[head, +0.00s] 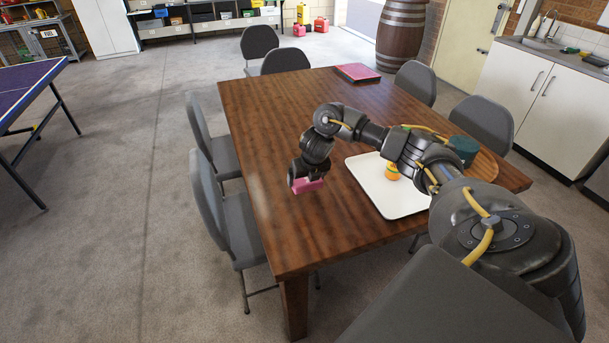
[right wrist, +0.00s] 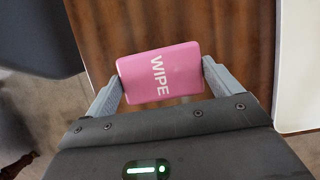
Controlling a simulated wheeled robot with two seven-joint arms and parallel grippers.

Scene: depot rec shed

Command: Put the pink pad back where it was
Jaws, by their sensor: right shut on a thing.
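The pink pad (right wrist: 160,72), marked "WIPE", is held between the two grey fingers of my right gripper (right wrist: 163,85), one finger at each end. In the head view the pink pad (head: 307,185) shows under my right gripper (head: 305,182), over the left part of the brown wooden table (head: 290,115). I cannot tell how far the pad is above the table top. My left gripper is not in view.
A white tray (head: 370,180) with an orange-and-green item (head: 392,171) lies right of the gripper. A dark teal container (head: 463,150) stands beyond it. A pink-red flat item (head: 358,72) lies at the far end. Grey chairs (head: 222,200) surround the table.

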